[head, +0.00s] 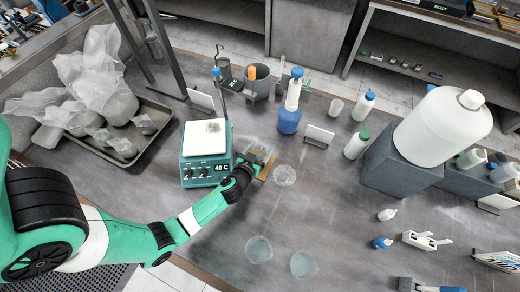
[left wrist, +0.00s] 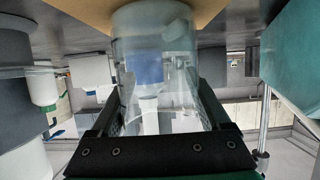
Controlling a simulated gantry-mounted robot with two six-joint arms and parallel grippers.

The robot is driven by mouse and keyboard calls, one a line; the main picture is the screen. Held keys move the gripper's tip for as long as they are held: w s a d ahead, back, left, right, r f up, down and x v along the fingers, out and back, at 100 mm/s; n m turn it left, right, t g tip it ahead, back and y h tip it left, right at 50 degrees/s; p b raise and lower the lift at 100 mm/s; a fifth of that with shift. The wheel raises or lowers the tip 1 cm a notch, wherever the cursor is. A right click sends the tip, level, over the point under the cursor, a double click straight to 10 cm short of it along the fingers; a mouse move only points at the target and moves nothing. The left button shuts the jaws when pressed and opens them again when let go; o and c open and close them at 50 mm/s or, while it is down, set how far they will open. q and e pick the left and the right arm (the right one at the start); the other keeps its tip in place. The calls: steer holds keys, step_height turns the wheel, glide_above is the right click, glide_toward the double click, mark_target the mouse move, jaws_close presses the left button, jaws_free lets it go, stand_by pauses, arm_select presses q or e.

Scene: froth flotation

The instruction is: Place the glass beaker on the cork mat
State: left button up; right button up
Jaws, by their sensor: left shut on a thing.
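My left gripper (head: 252,163) is shut on the glass beaker, next to the hot plate in the head view. The clear glass beaker (left wrist: 158,75) fills the middle of the left wrist view, between the two dark fingers (left wrist: 160,120). In that view its far end meets the tan cork mat (left wrist: 90,12); I cannot tell whether it touches or hovers just off it. In the head view a strip of the cork mat (head: 267,170) shows beside the gripper, and the held beaker is mostly hidden. My right gripper is not in view.
A teal hot plate (head: 206,152) stands just left of the gripper. Two more glass vessels (head: 259,249) (head: 303,264) stand toward the front. A blue-based bottle (head: 290,115) is behind.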

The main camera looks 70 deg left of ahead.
arm_select(q)
steer(key=o, duration=1.6)
steer(key=shift+f, duration=0.1)
steer(key=shift+r+p, duration=0.35)
steer(key=shift+p, duration=0.05)
steer(key=v, duration=1.2)
steer(key=shift+f+b, duration=0.15)
steer(key=shift+b, duration=0.2)
